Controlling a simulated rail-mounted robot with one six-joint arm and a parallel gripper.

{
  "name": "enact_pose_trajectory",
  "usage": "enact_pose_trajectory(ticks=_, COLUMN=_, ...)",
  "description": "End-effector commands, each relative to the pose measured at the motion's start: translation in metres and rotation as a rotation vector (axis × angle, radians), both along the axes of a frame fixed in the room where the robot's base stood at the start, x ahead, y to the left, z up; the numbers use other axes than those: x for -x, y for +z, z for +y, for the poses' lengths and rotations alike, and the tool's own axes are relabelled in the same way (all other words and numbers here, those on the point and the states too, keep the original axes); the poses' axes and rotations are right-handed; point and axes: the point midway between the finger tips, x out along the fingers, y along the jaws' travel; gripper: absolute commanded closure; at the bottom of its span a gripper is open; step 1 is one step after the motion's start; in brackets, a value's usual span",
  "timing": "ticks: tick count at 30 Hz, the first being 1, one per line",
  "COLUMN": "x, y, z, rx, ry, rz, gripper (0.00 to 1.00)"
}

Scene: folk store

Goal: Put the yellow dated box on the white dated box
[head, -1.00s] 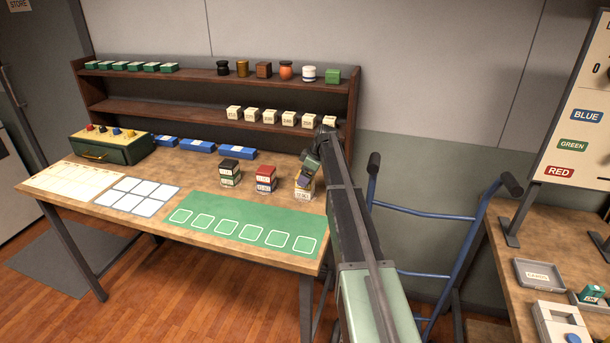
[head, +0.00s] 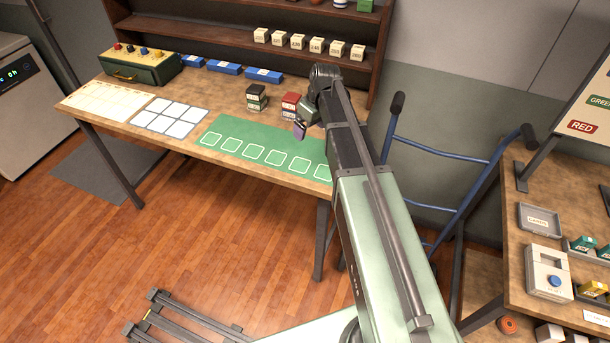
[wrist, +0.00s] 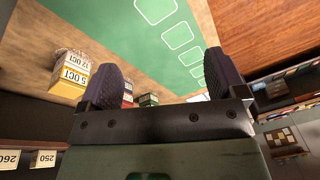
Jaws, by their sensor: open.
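The yellow dated box (wrist: 68,82) and the white dated box (wrist: 73,58) stand together at the left of the wrist view. The yellow box appears nearer the camera and stacked on the white one, with their faces roughly lined up. In the head view my arm hides both boxes. My gripper (wrist: 165,75) is open, with its dark fingers wide apart and nothing between them. It is clear of the pair, off to one side. In the head view my gripper (head: 300,130) hangs over the right part of the green mat.
A green mat (head: 235,137) with white outlined squares lies along the bench front. A black-and-green stack (head: 257,97) and a red-topped stack (head: 290,104) stand behind it. A shelf (head: 200,29) with cream boxes (head: 298,41) rises at the back. A blue hand truck (head: 455,165) stands right.

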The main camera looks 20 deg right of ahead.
Motion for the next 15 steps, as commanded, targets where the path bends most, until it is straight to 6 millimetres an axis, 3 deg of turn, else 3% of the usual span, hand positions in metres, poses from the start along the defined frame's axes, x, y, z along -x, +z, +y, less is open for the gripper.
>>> enact_pose_trajectory(ticks=1, x=0.066, y=-0.001, z=0.037, rx=0.027, ry=-0.076, rz=0.04, gripper=0.1)
enact_pose_trajectory(ticks=3, x=0.127, y=-0.003, z=0.069, rx=0.073, ry=-0.212, rz=0.09, gripper=0.1)
enact_pose_trajectory(ticks=6, x=0.187, y=-0.003, z=0.093, rx=0.128, ry=-0.36, rz=0.123, gripper=0.1)
enact_pose_trajectory(ticks=9, x=0.209, y=-0.003, z=0.1, rx=0.153, ry=-0.435, rz=0.134, gripper=0.1)
enact_pose_trajectory(ticks=15, x=0.206, y=-0.003, z=0.1, rx=0.156, ry=-0.448, rz=0.135, gripper=0.1)
